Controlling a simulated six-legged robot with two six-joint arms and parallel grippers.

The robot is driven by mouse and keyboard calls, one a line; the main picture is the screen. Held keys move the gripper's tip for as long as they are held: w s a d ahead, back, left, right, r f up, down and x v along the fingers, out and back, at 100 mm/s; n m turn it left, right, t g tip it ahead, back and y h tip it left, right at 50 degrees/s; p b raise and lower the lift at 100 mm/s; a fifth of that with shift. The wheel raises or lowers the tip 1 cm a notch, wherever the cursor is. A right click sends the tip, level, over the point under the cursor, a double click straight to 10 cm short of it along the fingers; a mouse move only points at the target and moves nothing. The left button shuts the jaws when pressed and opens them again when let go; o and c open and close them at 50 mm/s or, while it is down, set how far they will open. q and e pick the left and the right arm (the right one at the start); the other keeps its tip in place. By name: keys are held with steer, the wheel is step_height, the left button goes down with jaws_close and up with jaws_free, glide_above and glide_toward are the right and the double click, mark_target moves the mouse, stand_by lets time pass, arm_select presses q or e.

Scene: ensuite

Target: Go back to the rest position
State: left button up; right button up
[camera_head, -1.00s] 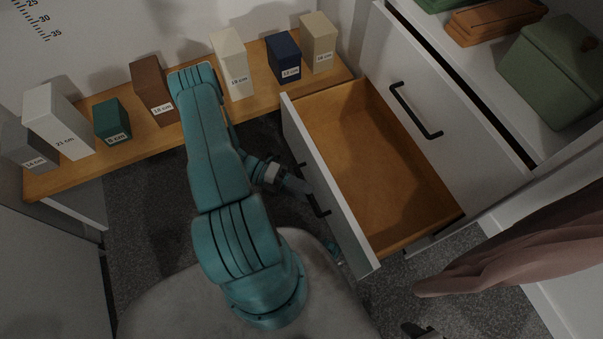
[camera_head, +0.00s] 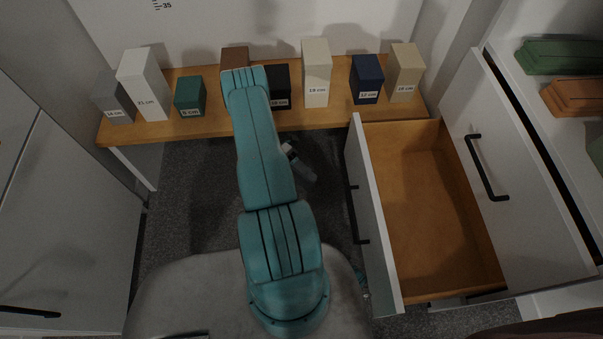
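My teal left arm reaches forward over my pale base in the middle of the head view. Part of my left gripper (camera_head: 300,166) shows as a small grey shape beside the forearm, low over the dark floor and left of the open drawer. Its fingers are mostly hidden or too dim to read, and I see nothing clearly held. My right gripper cannot be made out.
A wooden shelf (camera_head: 215,128) ahead bears several labelled blocks, including a white one (camera_head: 146,84) and a navy one (camera_head: 367,79). An open, empty drawer (camera_head: 440,215) juts out at the right. A grey cabinet (camera_head: 70,200) stands at the left.

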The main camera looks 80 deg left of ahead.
arm_select(q)
steer(key=shift+s+a+r, duration=0.1)
steer(key=shift+s+a, duration=0.4)
steer(key=shift+a, duration=0.05)
